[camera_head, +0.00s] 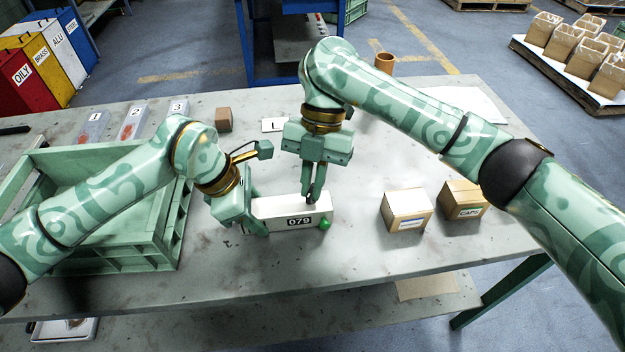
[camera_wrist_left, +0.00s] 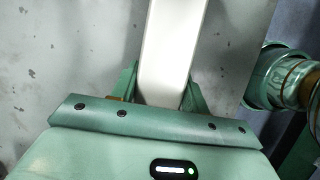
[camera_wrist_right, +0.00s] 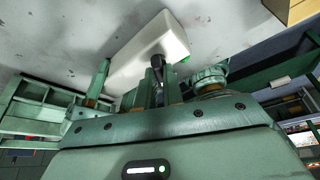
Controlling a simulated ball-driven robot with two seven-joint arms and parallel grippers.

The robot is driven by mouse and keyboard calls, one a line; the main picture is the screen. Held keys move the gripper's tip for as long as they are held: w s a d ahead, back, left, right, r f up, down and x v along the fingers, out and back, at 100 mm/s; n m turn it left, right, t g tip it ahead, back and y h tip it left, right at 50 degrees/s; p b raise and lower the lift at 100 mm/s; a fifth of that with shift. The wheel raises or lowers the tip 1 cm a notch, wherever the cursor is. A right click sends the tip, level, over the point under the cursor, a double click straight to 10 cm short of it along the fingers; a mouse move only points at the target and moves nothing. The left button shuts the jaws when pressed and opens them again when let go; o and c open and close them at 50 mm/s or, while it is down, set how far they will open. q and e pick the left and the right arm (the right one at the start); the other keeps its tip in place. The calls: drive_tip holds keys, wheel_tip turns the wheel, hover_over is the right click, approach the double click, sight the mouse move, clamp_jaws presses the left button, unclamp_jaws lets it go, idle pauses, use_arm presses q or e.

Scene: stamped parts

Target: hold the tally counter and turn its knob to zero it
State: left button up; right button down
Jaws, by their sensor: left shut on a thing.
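The tally counter (camera_head: 290,221) is a long white box on the table, with 079 on its front face. A small green ball (camera_head: 325,224) sits at its right front end. My left gripper (camera_head: 252,214) is shut across the counter's left end; in the left wrist view the white body (camera_wrist_left: 170,45) lies between its fingers. My right gripper (camera_head: 315,193) points straight down at the counter's right end, its fingers close together. In the right wrist view a dark knob-like part (camera_wrist_right: 157,62) shows at these fingertips. Whether they grip it is unclear.
A green crate (camera_head: 105,262) stands left of the counter, under my left arm. Two cardboard boxes (camera_head: 407,209) stand to the right, one marked CAPS. A brown block (camera_head: 223,119), a card marked L (camera_head: 275,125) and a brown cup (camera_head: 385,63) are farther back. The table's front is clear.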

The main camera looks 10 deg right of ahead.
drive_tip(key=shift+m, duration=0.3)
drive_tip(key=m+y, duration=0.1)
drive_tip(key=m, duration=0.1)
drive_tip(key=m+t, duration=0.1)
drive_tip(key=m, duration=0.2)
drive_tip(key=shift+s+d+y, duration=0.1)
drive_tip(key=shift+d+y, duration=0.1)
drive_tip(key=shift+y, duration=0.2)
use_arm(q)
drive_tip(key=shift+a, duration=0.1)
use_arm(e)
drive_tip(key=m+t, duration=0.1)
drive_tip(key=m, duration=0.2)
drive_tip(key=m+t, duration=0.1)
drive_tip(key=m, duration=0.2)
drive_tip(key=shift+s+m+t+y, duration=0.15)
drive_tip(key=shift+m+t+y, duration=0.15)
drive_tip(key=shift+t, duration=0.1)
drive_tip(key=c, duration=1.5)
unclamp_jaws()
drive_tip(key=v, duration=1.2)
